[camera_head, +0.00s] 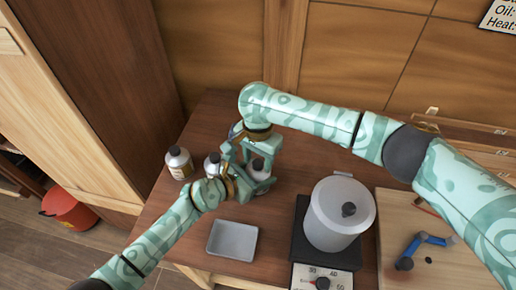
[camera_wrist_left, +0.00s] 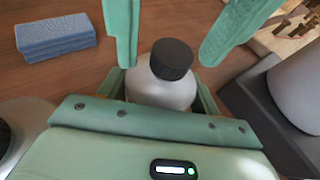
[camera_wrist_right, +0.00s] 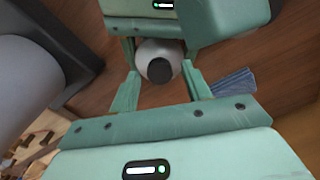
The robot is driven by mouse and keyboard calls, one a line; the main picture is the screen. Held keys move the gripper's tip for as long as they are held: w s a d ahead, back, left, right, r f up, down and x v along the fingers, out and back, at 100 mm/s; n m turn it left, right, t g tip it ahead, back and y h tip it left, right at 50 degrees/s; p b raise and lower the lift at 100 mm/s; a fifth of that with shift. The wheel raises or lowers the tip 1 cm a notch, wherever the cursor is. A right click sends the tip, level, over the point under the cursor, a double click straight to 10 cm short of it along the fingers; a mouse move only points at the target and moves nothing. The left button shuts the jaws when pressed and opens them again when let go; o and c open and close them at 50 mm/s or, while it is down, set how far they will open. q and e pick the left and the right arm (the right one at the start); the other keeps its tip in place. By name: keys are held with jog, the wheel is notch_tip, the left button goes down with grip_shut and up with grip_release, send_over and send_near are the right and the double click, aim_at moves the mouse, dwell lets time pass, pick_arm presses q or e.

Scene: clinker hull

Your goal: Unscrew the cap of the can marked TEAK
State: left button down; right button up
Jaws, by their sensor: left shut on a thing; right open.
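A pale can with a black cap (camera_wrist_left: 171,59) stands between the fingers of my left gripper (camera_wrist_left: 162,88), which is shut on its body. Its cap is on. It also shows in the right wrist view (camera_wrist_right: 145,52) and, partly covered by the grippers, in the head view (camera_head: 259,170). No lettering on it is readable. My right gripper (camera_wrist_right: 162,88) is open, with its fingers apart on either side of the cap and no clear contact. Two other cans, a labelled one (camera_head: 179,163) and one beside it (camera_head: 212,164), stand to the left.
A grey tray (camera_head: 232,257) lies in front of the grippers. A lidded pot (camera_head: 335,225) stands on a dark heater with a dial (camera_head: 322,283) to the right. A board (camera_head: 450,275) holds a blue tool (camera_head: 428,240). A blue block (camera_wrist_left: 56,38) lies near the can.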

jog(key=shift+f, duration=0.25)
jog(key=c, duration=1)
jog(key=n, duration=0.3)
jog(key=shift+n, duration=0.3)
